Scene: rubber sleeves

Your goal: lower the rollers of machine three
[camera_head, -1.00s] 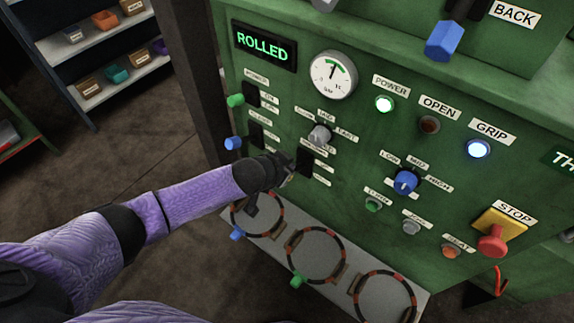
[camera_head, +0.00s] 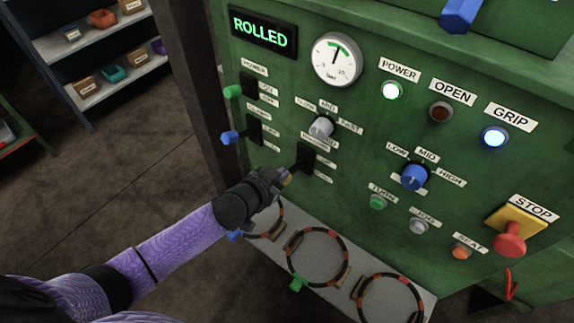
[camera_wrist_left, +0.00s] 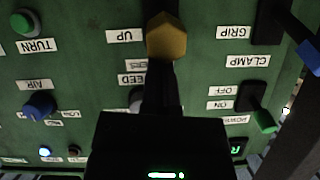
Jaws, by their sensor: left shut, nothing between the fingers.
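The green machine panel (camera_head: 350,185) fills the right of the head view, with a green display (camera_head: 262,31) reading "ROLLED". A dark slot plate (camera_head: 306,156) is in front of my left gripper. My left gripper (camera_head: 282,178) is shut and empty, close to the panel, with a bit of yellow at its tip. In the left wrist view, an upside-down picture, a yellow hexagonal knob (camera_wrist_left: 166,38) stands just past the gripper's fingertips (camera_wrist_left: 162,72), beside an "UP" label. The gripper hides the knob's stem and part of the rollers label. I cannot tell whether they touch. My right gripper is not in view.
Green (camera_head: 233,91) and blue (camera_head: 230,137) lever knobs stick out at the panel's left. A shelf with rings (camera_head: 318,257) lies below. A red stop button (camera_head: 509,239) is at the right. The dark floor at left is open before a shelf rack.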

